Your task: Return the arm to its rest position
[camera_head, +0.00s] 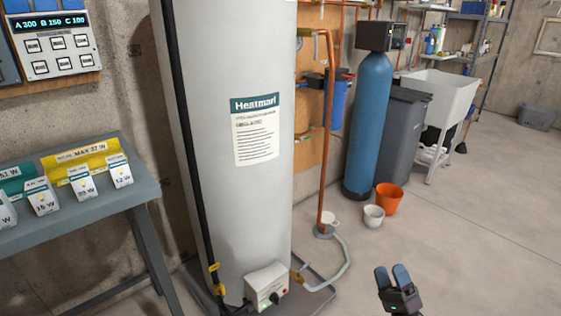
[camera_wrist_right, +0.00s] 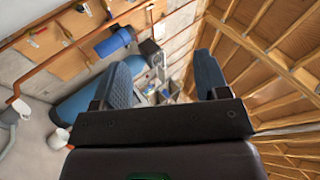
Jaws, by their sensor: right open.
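My right gripper (camera_head: 392,277) shows at the bottom right of the head view, over the bare floor, its blue fingers pointing up in the picture. It is apart from everything around it. In the right wrist view the two blue fingers of the right gripper (camera_wrist_right: 166,80) stand wide apart with nothing between them. My left gripper is in neither view.
A tall white water heater (camera_head: 225,200) stands in the middle. A grey bench (camera_head: 100,215) with small boxes is at left. A blue tank (camera_head: 370,125), orange bucket (camera_head: 389,198) and white bucket (camera_head: 373,216) stand behind the gripper. The floor (camera_head: 480,230) at right is clear.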

